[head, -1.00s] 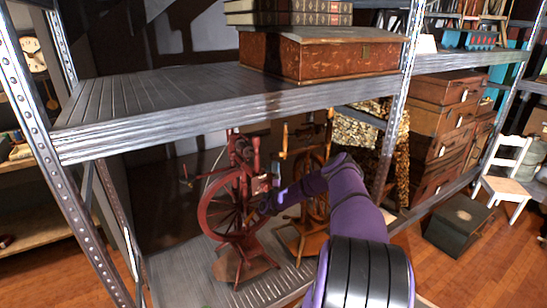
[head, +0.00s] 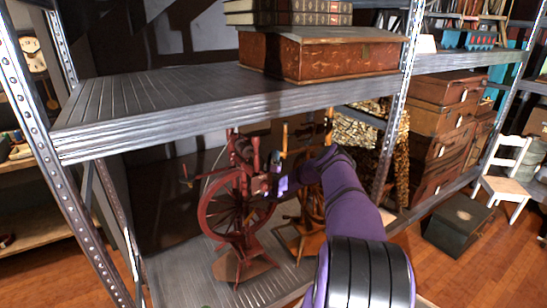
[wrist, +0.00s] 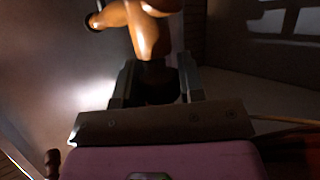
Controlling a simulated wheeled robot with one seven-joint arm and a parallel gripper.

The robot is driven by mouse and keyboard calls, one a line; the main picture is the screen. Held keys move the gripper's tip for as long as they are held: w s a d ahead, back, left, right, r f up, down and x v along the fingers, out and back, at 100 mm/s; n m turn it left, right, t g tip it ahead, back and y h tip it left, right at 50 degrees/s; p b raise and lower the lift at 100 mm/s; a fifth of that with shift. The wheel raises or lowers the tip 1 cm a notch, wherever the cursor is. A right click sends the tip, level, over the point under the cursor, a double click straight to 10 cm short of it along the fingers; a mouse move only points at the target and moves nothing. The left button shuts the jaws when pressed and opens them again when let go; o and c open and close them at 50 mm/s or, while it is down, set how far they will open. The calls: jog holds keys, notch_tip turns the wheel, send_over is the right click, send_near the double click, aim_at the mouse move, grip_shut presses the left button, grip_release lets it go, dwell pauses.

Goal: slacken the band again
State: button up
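A dark red spinning wheel (head: 243,265) stands upright on the lower shelf in the head view. My gripper (head: 276,180) is at the upper right of this wheel, beside its upper wooden parts. In the wrist view my gripper's two fingers (wrist: 157,80) stand apart on either side of the narrow lower end of a turned orange-brown wooden piece (wrist: 150,35). Dark shapes fill the gap, so I cannot tell whether the fingers press on it. The drive band cannot be made out in either view.
A second, orange-brown spinning wheel (head: 294,240) stands close on the right, partly behind my arm. The upper shelf (head: 160,100) runs above my gripper. A metal post (head: 394,110) rises on the right. The lower shelf is bare at front left.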

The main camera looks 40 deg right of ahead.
jog(key=shift+c, duration=1.3)
jog(key=shift+n+y, duration=0.3)
jog(key=n+y, duration=0.3)
jog(key=shift+y, duration=0.3)
jog(key=n+g+y, duration=0.2)
jog(key=g+y, duration=0.1)
jog(key=y, duration=0.1)
jog(key=shift+n, duration=0.3)
jog(key=o, duration=0.9)
jog(key=shift+f, duration=0.1)
jog(key=shift+o, duration=0.2)
jog(key=shift+s, duration=0.1)
